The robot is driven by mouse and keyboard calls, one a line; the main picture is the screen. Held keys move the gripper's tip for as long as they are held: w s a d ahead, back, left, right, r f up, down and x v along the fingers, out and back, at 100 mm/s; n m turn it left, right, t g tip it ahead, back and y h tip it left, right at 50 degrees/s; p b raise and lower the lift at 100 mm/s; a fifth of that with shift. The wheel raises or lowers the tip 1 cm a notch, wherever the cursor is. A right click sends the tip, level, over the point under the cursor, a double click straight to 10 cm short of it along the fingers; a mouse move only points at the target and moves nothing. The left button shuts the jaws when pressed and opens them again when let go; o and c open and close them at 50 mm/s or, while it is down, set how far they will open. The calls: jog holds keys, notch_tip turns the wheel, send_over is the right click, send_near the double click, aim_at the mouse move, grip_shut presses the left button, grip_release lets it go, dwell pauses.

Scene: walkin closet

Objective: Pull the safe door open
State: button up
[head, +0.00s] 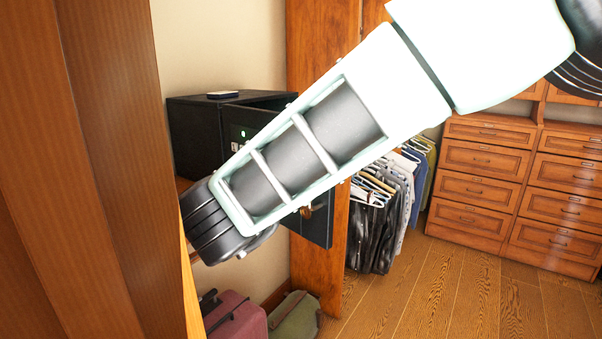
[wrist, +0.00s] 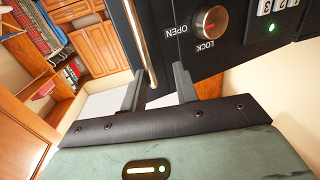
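The black safe (head: 195,125) stands at the left in the head view. Its dark door (head: 318,228) shows beyond my arm, apparently swung out from the body; how wide is hard to tell because my arm covers much of it. In the wrist view, the door's face (wrist: 178,55) carries a round lock knob (wrist: 211,20) marked OPEN and LOCK, and a keypad (wrist: 275,8) with a green light. My gripper (wrist: 158,88) has its fingers apart, on either side of the door's near edge and corner. Contact is unclear. In the head view, my fingers are hidden.
A wooden panel (head: 95,150) stands close at the left. A maroon suitcase (head: 238,318) and a green bag (head: 293,316) sit below the safe. Hanging clothes (head: 375,225) and drawers (head: 485,170) are beyond. The wooden floor (head: 430,295) at the right is clear.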

notch_tip(320, 180, up, 8)
jog(key=shift+r+b, duration=0.2)
jog(key=shift+b, duration=0.15)
jog(key=shift+f, duration=0.1)
jog(key=a+f+n+y, duration=0.2)
jog(key=a+n+y, duration=0.4)
jog(key=y, duration=0.5)
jog(key=s+d+f+n+g+y, duration=0.1)
jog(key=s+f+n+g+y, duration=0.35)
jog(key=s+f+g, duration=0.35)
jog(key=s+d+f+g+h, duration=0.4)
jog(key=s+d+f, duration=0.4)
jog(key=s+d, duration=0.2)
jog(key=s+d+f+n+g+h, duration=0.1)
jog(key=s+d+f+g+h, duration=0.3)
jog(key=s+d+f, duration=0.4)
jog(key=s+d, duration=0.1)
jog(key=d, duration=0.3)
jog(key=shift+s+d+f+g, duration=0.25)
jog(key=shift+s+d+g, duration=0.05)
jog(key=shift+s+d, duration=0.05)
